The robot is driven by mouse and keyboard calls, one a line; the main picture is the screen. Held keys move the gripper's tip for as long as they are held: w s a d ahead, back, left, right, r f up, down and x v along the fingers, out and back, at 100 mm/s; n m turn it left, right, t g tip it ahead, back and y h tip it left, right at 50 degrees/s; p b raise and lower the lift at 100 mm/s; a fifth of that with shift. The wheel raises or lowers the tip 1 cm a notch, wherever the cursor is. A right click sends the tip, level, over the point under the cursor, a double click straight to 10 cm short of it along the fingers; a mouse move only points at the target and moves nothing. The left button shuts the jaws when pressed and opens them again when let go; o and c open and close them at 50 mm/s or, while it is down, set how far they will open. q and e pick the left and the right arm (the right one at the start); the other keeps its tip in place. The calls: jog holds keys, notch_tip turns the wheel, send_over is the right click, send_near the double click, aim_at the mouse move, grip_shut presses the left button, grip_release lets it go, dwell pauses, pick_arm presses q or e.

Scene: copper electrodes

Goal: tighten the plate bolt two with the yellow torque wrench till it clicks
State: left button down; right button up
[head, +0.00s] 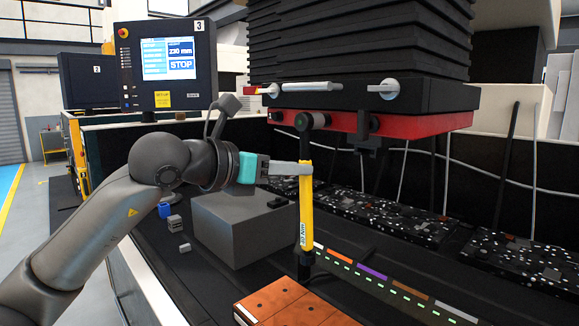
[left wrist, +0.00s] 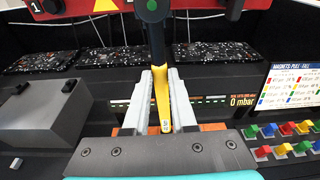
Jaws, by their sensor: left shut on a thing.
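The yellow torque wrench (head: 306,208) stands nearly upright, its black round head at the top in front of the red plate (head: 425,125). My left gripper (head: 305,170) is shut on the upper part of its yellow handle. In the left wrist view the wrench (left wrist: 162,100) lies between the two fingers of my left gripper (left wrist: 160,75). The wrench head overlaps the plate's front edge; the bolt behind it is hidden, so I cannot tell if it is seated. Dark knobs show on the plate to either side. My right gripper is not in view.
A grey block (head: 240,230) stands left of the wrench. A copper plate (head: 285,302) lies at the front, below the wrench. Speckled black panels (head: 385,215) lie behind and to the right. A control screen (head: 168,58) stands at the back left. Colored blocks (left wrist: 285,140) sit at right in the wrist view.

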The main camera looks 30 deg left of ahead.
pick_arm(q)
jog(key=shift+w+d+r, duration=0.15)
jog(key=shift+w, duration=0.25)
jog(key=shift+s, duration=0.1)
jog(key=shift+s+a+b, duration=0.2)
jog(key=shift+s+b, duration=0.1)
jog(key=shift+s, duration=0.05)
jog(key=shift+d, duration=0.1)
dwell(0.6)
jog(key=shift+p+x, duration=0.45)
jog(key=shift+x, duration=0.35)
dwell(0.4)
jog(key=shift+w+r, duration=0.1)
